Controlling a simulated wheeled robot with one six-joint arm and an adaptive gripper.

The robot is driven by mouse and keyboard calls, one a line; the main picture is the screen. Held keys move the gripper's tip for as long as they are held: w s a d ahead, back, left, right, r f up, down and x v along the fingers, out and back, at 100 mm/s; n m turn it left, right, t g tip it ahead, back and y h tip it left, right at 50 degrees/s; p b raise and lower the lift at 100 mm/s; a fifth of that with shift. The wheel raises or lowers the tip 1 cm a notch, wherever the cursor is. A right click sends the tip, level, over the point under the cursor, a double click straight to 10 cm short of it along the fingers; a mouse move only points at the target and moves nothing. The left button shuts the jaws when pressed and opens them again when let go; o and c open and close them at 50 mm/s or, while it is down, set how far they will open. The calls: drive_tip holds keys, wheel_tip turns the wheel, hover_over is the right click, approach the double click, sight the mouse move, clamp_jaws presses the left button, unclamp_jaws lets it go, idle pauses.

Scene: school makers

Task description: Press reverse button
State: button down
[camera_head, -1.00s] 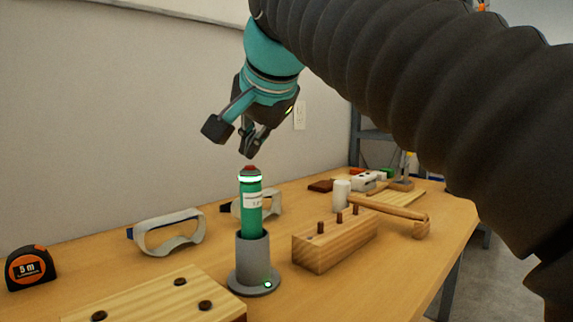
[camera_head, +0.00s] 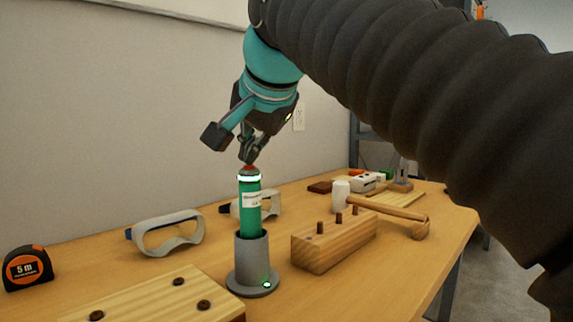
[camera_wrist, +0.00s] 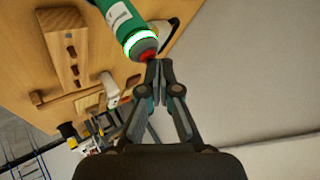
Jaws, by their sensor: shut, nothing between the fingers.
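A green cylindrical device (camera_head: 251,222) with a white label, a lit ring and a red button (camera_head: 250,168) on top stands upright in a grey round holder (camera_head: 251,262). A small green light glows on the holder's base. My gripper (camera_head: 248,155) is just above the red button, fingers pointing down. In the wrist view, the shut fingertips (camera_wrist: 158,66) meet at the edge of the red button (camera_wrist: 148,56), on the end of the green device (camera_wrist: 118,22). I cannot tell whether they touch it. The fingertips partly hide the button in the head view.
Safety goggles (camera_head: 165,233) and a tape measure (camera_head: 27,268) lie left of the holder. A pegged wooden block (camera_head: 335,243) stands close on its right, with a mallet (camera_head: 385,206) behind. A wooden board (camera_head: 150,298) lies in front. The wall is behind the table.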

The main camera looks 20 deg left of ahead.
idle(0.4)
drive_tip(key=shift+r+p, duration=0.5)
drive_tip(key=shift+p, duration=0.2)
wheel_tip(320, 180, up, 6)
drive_tip(key=p, duration=0.6)
